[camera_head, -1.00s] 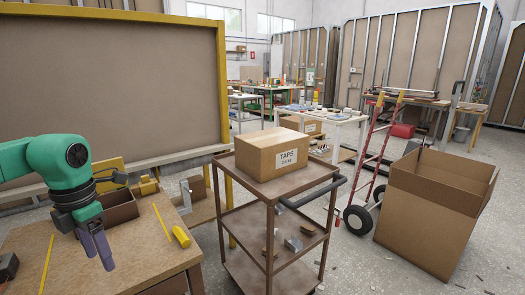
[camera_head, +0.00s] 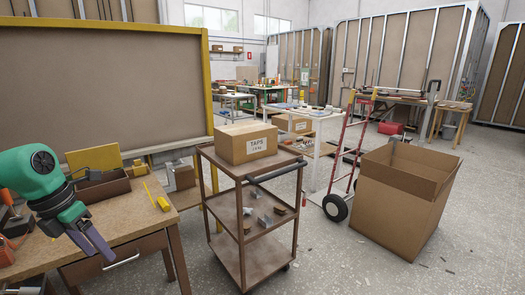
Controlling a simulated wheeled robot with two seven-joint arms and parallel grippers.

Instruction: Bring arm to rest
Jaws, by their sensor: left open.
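My left arm comes in from the left edge, with a green wrist. My left gripper (camera_head: 91,243) has grey-purple fingers that point down and to the right. It hangs at the front edge of the wooden workbench (camera_head: 118,209), above the drawer side. I see nothing held between the fingers. The fingers overlap in this view, so their gap is hard to see. My right gripper is not in view.
A brown open tray (camera_head: 104,187) and a yellow object (camera_head: 163,204) lie on the bench. A brown cart (camera_head: 237,165) carries a box labelled TAPS (camera_head: 246,143). A red hand truck (camera_head: 347,150) and an open carton (camera_head: 398,205) stand right. Floor shows between them.

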